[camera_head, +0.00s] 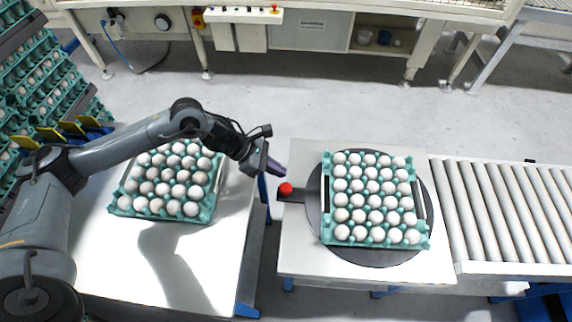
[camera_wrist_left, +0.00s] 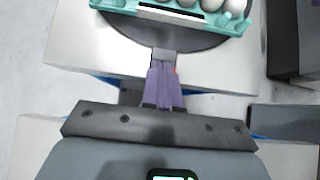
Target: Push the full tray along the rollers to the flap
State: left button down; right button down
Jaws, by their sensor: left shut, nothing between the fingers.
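A full teal tray (camera_head: 326,236) of white eggs sits on a dark round turntable (camera_head: 372,258) on the right-hand table. The conveyor rollers (camera_head: 505,210) begin just right of that table. My left gripper (camera_head: 281,170) is shut and empty over the gap at the table's left edge, left of the tray and apart from it. In the left wrist view, its purple fingers (camera_wrist_left: 164,72) are together and point toward the turntable, with the tray's rim (camera_wrist_left: 225,24) beyond. I cannot make out the flap. My right gripper is not in view.
A red knob (camera_head: 285,188) on a dark bracket is beside the turntable, close to my left gripper. Another egg tray (camera_head: 122,204) sits on the left table (camera_head: 110,265), partly behind my arm. Stacked trays (camera_head: 40,75) stand far left. A workbench (camera_head: 340,18) runs along the back.

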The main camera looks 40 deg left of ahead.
pick_arm(q)
jog(key=b+x, duration=0.1)
jog(key=x, duration=0.8)
jog(key=shift+d, duration=0.1)
jog(key=shift+w+d+r, duration=0.1)
jog(key=shift+w+d, duration=0.3)
jog(key=shift+d, duration=0.2)
jog(key=shift+w+d, duration=0.4)
jog(key=shift+d, duration=0.25)
jog(key=shift+w+d, duration=0.25)
jog(key=shift+d, duration=0.15)
